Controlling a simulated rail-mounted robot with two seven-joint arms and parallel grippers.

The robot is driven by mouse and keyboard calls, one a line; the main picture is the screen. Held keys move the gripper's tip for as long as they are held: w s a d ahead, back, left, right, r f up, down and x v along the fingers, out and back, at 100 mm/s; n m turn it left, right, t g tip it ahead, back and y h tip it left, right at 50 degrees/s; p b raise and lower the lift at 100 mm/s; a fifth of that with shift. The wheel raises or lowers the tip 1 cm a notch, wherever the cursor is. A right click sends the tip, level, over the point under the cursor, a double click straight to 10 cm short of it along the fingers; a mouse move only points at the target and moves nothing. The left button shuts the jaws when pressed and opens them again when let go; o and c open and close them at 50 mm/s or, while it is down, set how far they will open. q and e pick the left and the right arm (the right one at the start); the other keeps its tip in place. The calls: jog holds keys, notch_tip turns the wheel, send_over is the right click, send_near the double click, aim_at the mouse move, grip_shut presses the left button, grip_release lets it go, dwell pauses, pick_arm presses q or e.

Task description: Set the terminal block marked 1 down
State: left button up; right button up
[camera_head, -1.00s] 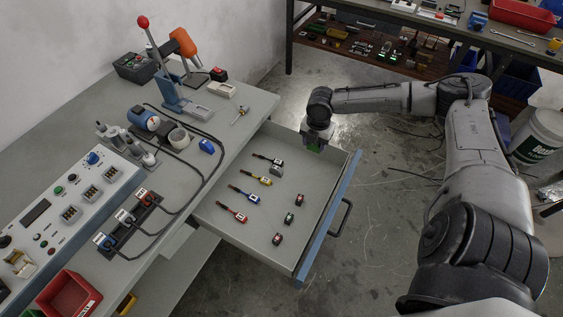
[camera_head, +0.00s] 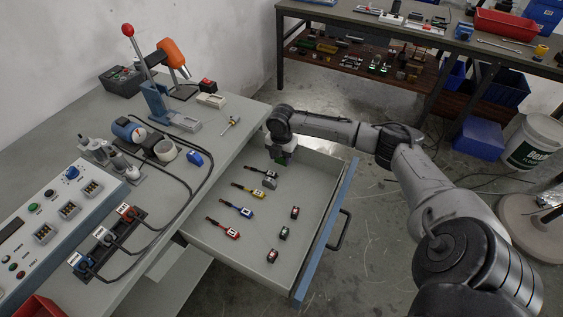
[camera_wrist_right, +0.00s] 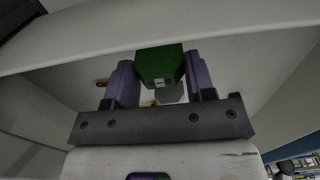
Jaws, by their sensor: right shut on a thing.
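A green terminal block (camera_wrist_right: 160,62) is between the two fingers of my right gripper (camera_wrist_right: 160,78) in the right wrist view. A small pale label shows on its near face, too small to read. In the head view, my right gripper (camera_head: 282,155) points down at the far corner of the open drawer (camera_head: 312,178), beside the bench. The block is mostly hidden there, with a little dark green showing under the fingers. I cannot tell whether it touches the drawer floor. My left gripper is not in view.
Several labelled tools, among them a blue-handled one (camera_head: 237,208), lie in the drawer with a grey piece (camera_head: 269,183). The bench (camera_head: 225,145) borders the drawer on the left. Bare drawer floor shows between the items.

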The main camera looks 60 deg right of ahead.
notch_tip(320, 180, down, 2)
jog(key=shift+f+b, duration=0.25)
jog(key=shift+b, duration=0.15)
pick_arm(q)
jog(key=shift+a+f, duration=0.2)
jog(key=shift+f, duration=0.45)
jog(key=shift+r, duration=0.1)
pick_arm(e)
jog(key=o, duration=0.9)
jog(key=shift+f, duration=0.1)
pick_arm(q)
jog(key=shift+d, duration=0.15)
